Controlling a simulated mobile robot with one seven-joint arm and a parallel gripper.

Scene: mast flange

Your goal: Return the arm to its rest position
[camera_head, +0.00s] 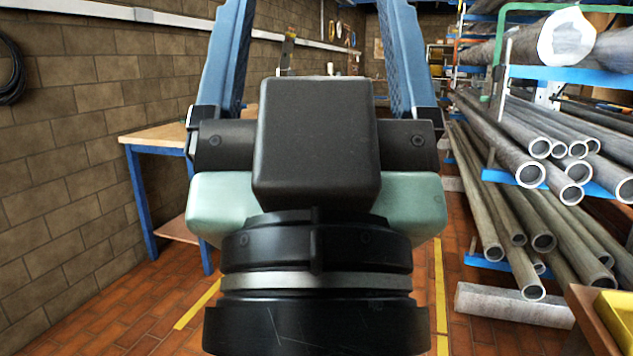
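My gripper (313,20) fills the middle of the head view, pointing up and away from the camera. Its dark body and pale green housing sit on my black wrist, which has a silver ring. The two blue fingers stand wide apart, one on each side. Their tips run out of the picture at the top. Only the far room shows between the visible parts of the fingers, and I see nothing held there. The rest of my arm is out of view.
A wooden bench (160,133) with blue legs stands left, by the brick wall (60,150). A rack of metal pipes (525,170) fills the right side. A yellow tray (618,318) sits at lower right. Yellow lines mark the tiled floor.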

